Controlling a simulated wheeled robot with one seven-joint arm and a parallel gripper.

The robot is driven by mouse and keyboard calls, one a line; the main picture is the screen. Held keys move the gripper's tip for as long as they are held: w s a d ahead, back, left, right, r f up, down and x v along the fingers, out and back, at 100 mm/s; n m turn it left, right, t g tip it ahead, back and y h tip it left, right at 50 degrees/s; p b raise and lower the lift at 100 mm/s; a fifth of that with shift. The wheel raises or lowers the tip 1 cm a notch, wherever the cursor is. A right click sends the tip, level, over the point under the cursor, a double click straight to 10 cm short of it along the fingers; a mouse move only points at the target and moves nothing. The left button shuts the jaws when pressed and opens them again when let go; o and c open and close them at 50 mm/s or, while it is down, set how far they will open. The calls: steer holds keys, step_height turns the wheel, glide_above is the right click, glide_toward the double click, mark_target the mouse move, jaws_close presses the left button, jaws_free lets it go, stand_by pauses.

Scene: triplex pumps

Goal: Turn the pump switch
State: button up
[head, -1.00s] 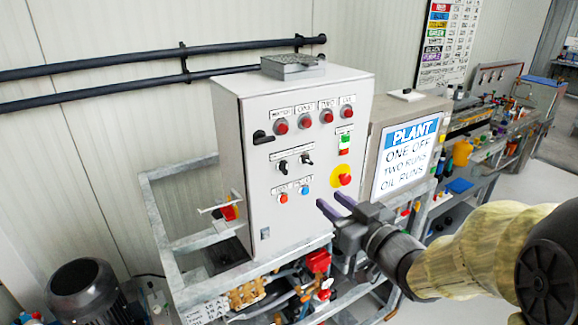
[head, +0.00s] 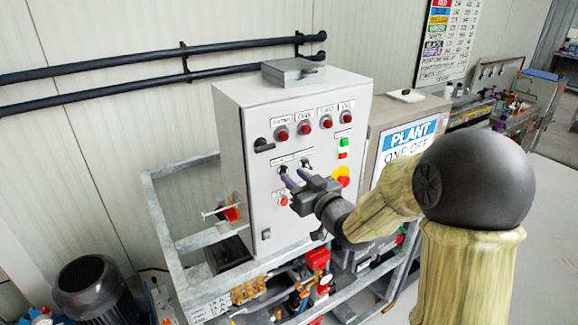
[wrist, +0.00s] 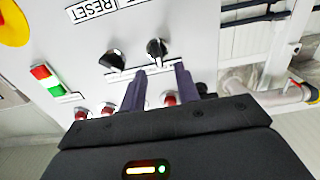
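The grey control cabinet (head: 240,150) carries two black rotary switches side by side. The left switch (head: 282,168) and right switch (head: 307,165) are partly masked by my fingers in the head view. Switch labels are too small to read. My gripper (head: 294,177) is open and empty, its fingers (wrist: 160,78) apart, just short of the left switch, which shows between and beyond the tips.
A yellow-backed red emergency button (head: 342,177) is close to the right of my gripper. Red lamps (head: 304,128) line the panel above, and a red button (head: 283,199) is below. A metal frame (head: 185,240) surrounds the cabinet. A PLANT sign (head: 410,135) stands right.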

mark_target(287, 170)
steer(key=shift+p+x, duration=0.55)
steer(key=shift+x, duration=1.2)
jaws_close()
